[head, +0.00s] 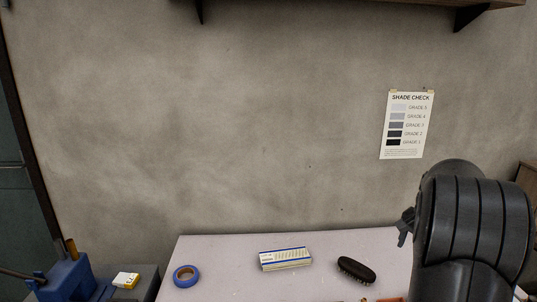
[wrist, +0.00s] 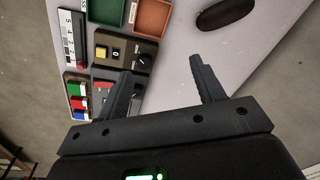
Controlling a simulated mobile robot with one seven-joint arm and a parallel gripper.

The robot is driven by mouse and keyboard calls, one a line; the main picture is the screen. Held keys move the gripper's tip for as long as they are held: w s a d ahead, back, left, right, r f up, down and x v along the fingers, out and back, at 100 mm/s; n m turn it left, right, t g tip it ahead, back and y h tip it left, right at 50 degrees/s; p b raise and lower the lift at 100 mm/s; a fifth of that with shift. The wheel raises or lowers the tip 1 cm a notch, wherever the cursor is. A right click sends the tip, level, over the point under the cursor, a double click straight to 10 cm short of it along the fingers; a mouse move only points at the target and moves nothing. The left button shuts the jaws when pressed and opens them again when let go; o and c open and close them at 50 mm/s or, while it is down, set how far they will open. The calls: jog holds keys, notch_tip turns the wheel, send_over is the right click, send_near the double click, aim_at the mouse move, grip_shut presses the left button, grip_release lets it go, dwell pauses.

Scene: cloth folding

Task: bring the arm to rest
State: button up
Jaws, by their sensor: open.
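My gripper (wrist: 160,88) is open and empty in the wrist view, its two dark fingers spread apart above the pale table (wrist: 182,75). In the head view my dark arm stands at the right and covers the table's right end. Part of the gripper shows at the arm's left side, small and dark. No cloth can be made out in either view.
On the table (head: 220,255) lie a blue tape roll (head: 186,276), a white-and-blue box (head: 285,259) and a dark brush (head: 356,269). The wrist view shows a green tray (wrist: 106,12), a brown tray (wrist: 151,18) and a control box (wrist: 120,50) near the table's edge.

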jog(key=s+a+r+n+t, duration=0.1)
jog(key=s+a+r+n, duration=0.2)
jog(key=s+a+r, duration=0.5)
jog(key=s+a+r+n+t, duration=0.1)
jog(key=s+a+r+n, duration=0.15)
jog(key=a, duration=0.85)
jog(key=s+a+f+n+t, duration=0.1)
jog(key=s+a+n, duration=0.2)
jog(key=s+a, duration=0.2)
jog(key=s+a+f+n+t, duration=0.1)
jog(key=s+a, duration=0.4)
jog(key=s, duration=0.6)
jog(key=shift+a+f+n, duration=0.35)
jog(key=shift+f+n, duration=0.3)
jog(key=shift+n, duration=0.4)
jog(key=shift+c, duration=0.3)
